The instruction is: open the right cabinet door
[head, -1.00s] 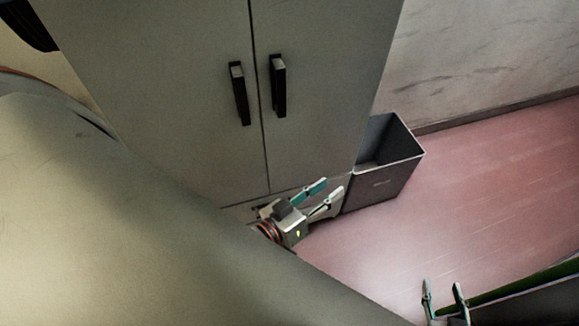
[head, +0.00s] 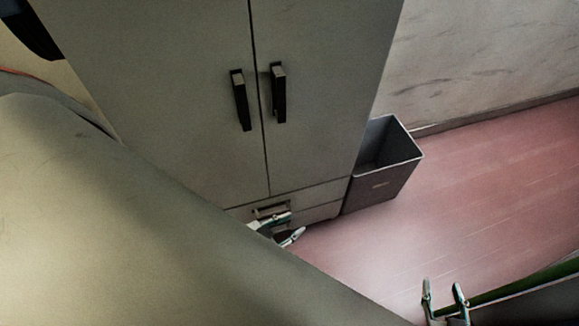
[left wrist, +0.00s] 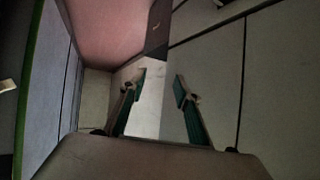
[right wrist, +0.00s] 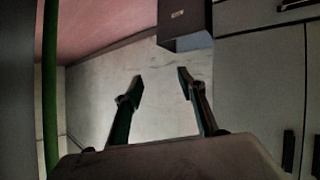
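The grey cabinet has a right door (head: 325,70) that is shut against the left door (head: 185,90). The right door's black upright handle (head: 279,92) is next to the seam, beside the left door's handle (head: 240,100). My left gripper (head: 297,227) is low by the drawer at the cabinet's foot, well below the handles, partly hidden by a large pale surface in front. Its fingers are apart and empty in the left wrist view (left wrist: 160,80). My right gripper (head: 443,290) is at the lower right, away from the cabinet, open and empty; it also shows in the right wrist view (right wrist: 160,82).
A dark open bin (head: 385,185) stands against the cabinet's right side. A drawer (head: 325,195) lies under the doors. The pink floor (head: 480,180) to the right is clear. A green bar (head: 530,282) runs beside my right gripper.

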